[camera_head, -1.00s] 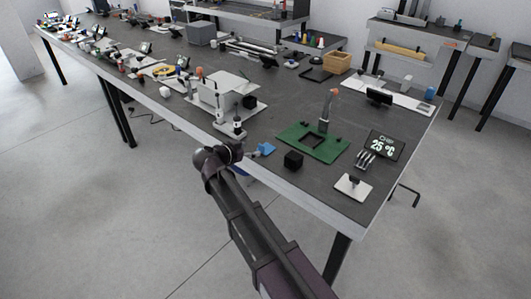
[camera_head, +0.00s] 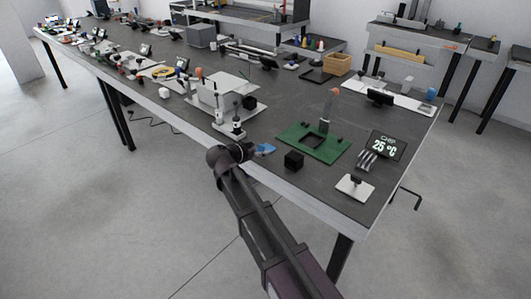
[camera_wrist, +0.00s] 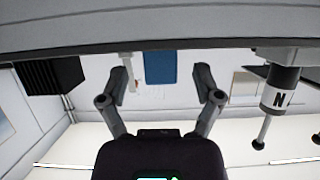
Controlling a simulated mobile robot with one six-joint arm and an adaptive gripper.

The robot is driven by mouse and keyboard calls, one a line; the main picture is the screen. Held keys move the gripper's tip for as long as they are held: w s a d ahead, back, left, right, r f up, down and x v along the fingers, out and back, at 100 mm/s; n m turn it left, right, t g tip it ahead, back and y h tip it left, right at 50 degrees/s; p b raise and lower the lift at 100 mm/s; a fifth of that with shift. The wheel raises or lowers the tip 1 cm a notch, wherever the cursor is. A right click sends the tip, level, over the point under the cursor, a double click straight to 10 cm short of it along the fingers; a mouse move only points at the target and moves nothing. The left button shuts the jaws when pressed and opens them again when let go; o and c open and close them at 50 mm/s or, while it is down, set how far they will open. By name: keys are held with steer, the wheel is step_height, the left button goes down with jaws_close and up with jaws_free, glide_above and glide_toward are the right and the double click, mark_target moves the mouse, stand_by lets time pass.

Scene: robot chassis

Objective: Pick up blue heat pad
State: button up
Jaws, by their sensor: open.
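The blue heat pad (camera_head: 266,149) lies near the front edge of the dark workbench, left of a black cube, in the head view. It also shows in the wrist view (camera_wrist: 160,66), top centre, as a blue rectangle against the bench edge; that picture looks upside down. My gripper (camera_wrist: 163,82) is open, with one finger on each side of the pad in the picture. Whether the pad is between the fingers in depth I cannot tell. In the head view my wrist hides the fingers and perhaps part of the pad.
The black cube (camera_head: 293,160) and a green board (camera_head: 314,143) stand right of the pad. A white fixture (camera_head: 228,95) stands behind it to the left. A cylinder marked N (camera_wrist: 279,90) is at right in the wrist view. The floor in front is clear.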

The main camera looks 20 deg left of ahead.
steer(key=shift+w+d+f, duration=0.2)
steer(key=shift+w+f, duration=0.05)
steer(key=shift+w, duration=0.3)
steer(key=c, duration=1)
